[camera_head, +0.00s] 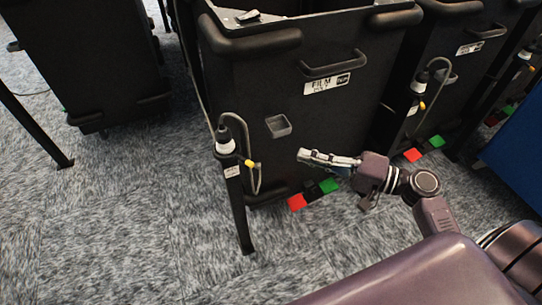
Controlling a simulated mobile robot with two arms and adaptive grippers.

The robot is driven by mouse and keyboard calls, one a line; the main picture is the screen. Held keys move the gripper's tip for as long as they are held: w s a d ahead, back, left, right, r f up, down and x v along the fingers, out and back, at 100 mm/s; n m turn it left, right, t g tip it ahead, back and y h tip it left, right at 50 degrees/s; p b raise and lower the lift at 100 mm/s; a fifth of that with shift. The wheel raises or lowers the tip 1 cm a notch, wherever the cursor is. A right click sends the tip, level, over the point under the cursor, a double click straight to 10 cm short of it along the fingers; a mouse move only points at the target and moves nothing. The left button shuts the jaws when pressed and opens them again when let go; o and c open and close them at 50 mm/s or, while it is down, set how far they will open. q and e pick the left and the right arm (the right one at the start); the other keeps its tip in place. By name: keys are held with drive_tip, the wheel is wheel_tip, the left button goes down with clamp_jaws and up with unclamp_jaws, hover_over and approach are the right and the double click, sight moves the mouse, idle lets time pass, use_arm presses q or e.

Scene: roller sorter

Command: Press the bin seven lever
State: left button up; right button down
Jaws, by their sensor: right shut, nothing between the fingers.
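A black bin (235,80) with a small white label (326,84) stands in the middle; I cannot read a bin number on it. A red pedal (297,202) and a green pedal (329,185) sit low at its front. My right gripper (303,155) comes in from the right and points left in front of this bin. It is shut and empty, and it appears above the pedals in the picture. Whether it touches anything, I cannot tell. Which part is the bin seven lever is not clear. My left gripper is not in view.
A thin black post (238,205) with a bottle-like top stands front left of the middle bin. Another black bin (455,75) with red (413,155) and green (437,141) pedals stands right. A dark bin (90,50) stands left. Grey carpet (130,215) is clear at lower left.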

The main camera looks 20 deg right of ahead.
sight(244, 160)
drive_tip(key=w+a+f, duration=0.1)
drive_tip(key=w+a, duration=0.3)
drive_tip(key=a, duration=0.6)
drive_tip(key=shift+w+a+f, duration=0.2)
drive_tip(key=shift+w, duration=0.2)
drive_tip(key=shift+a, duration=0.1)
